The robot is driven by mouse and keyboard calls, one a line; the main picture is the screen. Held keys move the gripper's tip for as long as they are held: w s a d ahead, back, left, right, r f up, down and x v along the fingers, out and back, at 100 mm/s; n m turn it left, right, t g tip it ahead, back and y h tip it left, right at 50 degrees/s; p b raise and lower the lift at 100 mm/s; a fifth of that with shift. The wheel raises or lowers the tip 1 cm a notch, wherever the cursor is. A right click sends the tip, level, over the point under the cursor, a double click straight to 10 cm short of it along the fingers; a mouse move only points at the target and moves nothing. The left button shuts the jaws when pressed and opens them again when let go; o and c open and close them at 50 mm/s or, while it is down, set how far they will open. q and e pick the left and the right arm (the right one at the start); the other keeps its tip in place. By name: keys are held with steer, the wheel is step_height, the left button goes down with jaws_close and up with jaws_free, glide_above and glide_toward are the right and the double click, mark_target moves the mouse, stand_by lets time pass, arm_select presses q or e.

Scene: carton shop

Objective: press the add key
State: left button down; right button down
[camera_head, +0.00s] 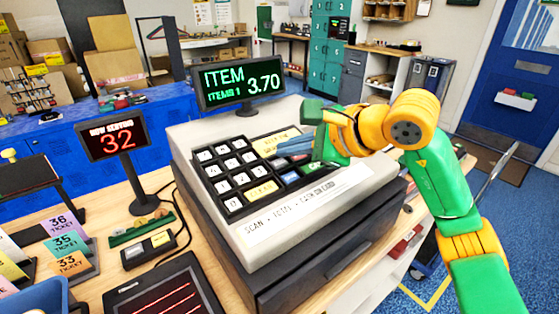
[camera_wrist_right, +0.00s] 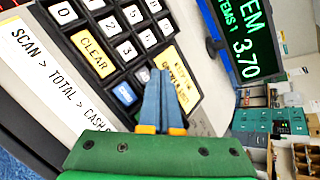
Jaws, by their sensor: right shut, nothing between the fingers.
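The cash register (camera_head: 305,208) stands on a wooden counter with a black number keypad (camera_head: 229,172). A yellow CLEAR key (camera_head: 261,190) sits at the keypad's near edge. I cannot tell which key is add. My right gripper (camera_head: 280,152) is shut and empty, its blue fingers over the register top beside the yellow label (camera_wrist_right: 178,80), hiding part of the key area; contact is unclear. My left gripper is not in view.
The register's display (camera_head: 241,82) reads ITEM 3.70, ITEMS 1. A NOW SERVING 32 sign (camera_head: 117,139) stands left of the register. Numbered ticket cards (camera_head: 68,242) and a dark tablet (camera_head: 164,292) lie on the counter at left.

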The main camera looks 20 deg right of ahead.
steer(key=r+p, duration=0.1)
steer(key=r, duration=0.1)
steer(key=s+r+p, duration=0.1)
steer(key=r+p, duration=0.1)
steer(key=shift+d+r, duration=0.15)
steer(key=shift+r, duration=0.25)
